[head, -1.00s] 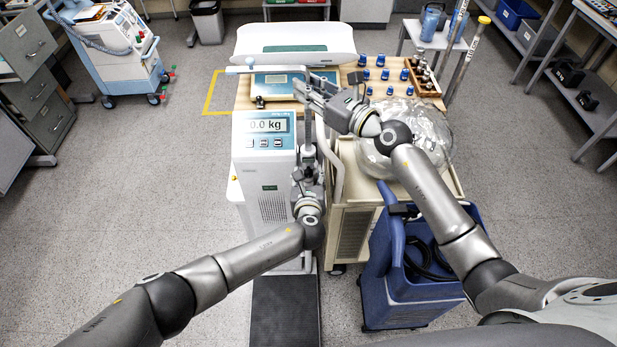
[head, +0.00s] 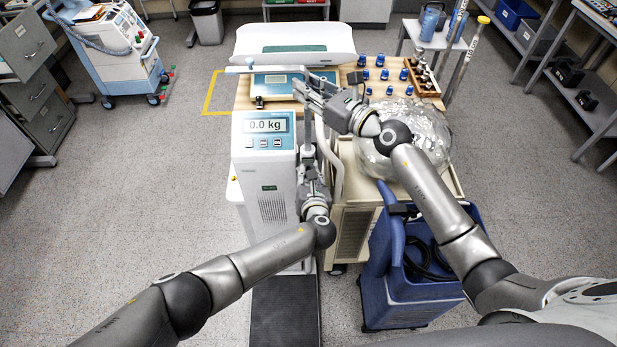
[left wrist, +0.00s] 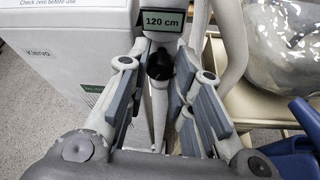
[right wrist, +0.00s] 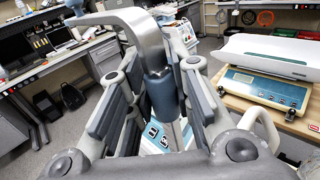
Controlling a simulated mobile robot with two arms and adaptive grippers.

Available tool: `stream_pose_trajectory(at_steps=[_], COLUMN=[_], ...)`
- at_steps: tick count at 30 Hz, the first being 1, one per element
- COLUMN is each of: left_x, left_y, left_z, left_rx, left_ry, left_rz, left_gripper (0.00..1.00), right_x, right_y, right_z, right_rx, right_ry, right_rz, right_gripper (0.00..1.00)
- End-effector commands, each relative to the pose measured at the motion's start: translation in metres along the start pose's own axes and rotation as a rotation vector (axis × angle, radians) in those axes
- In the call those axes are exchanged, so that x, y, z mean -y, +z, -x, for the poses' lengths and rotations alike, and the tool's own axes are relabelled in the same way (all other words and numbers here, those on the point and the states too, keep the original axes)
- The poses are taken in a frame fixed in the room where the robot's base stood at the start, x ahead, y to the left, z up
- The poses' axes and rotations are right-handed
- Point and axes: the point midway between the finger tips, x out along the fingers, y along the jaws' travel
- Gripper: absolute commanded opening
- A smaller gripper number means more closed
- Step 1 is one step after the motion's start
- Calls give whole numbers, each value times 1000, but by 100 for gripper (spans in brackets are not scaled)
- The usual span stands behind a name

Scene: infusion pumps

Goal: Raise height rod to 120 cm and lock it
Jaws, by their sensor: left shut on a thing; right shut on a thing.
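The height rod stands beside the white scale column (head: 262,180). Its small display (left wrist: 163,19) reads 120 cm in the left wrist view. A dark round lock knob (left wrist: 160,66) sits just below the display. My left gripper (left wrist: 164,84) is shut on this knob, with fingers on both sides of it. My right gripper (right wrist: 165,95) is shut on the blue-grey sleeve (right wrist: 161,92) of the rod. Above the sleeve, the grey headpiece (right wrist: 142,30) bends over to the left. My right gripper (head: 313,90) hides part of the rod in the head view.
The scale's screen (head: 267,125) reads 0.0 kg, above its black platform (head: 285,310). A clear plastic bag (head: 385,155) and a blue bin (head: 400,290) are close on the right.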

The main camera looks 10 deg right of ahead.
Motion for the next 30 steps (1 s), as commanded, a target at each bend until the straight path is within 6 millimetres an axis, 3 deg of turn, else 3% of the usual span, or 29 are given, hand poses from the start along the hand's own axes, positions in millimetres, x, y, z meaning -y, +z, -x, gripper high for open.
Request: stream_pose_trajectory(at_steps=[8,9,14,30], left_x=[0,0,0,1], left_y=[-1,-1,-1,-1], left_z=[0,0,0,10], left_rx=[-2,-2,-2,0], left_ry=[5,5,4,2], left_rz=[-9,-9,-8,-6], left_gripper=[0,23,44,44], right_x=[1,1,1,1], right_y=[2,2,2,2], right_z=[0,0,0,0], right_rx=[5,5,5,5], right_ry=[-3,-3,-3,-3], right_rz=[-1,-1,-1,-1], right_gripper=[0,0,0,0])
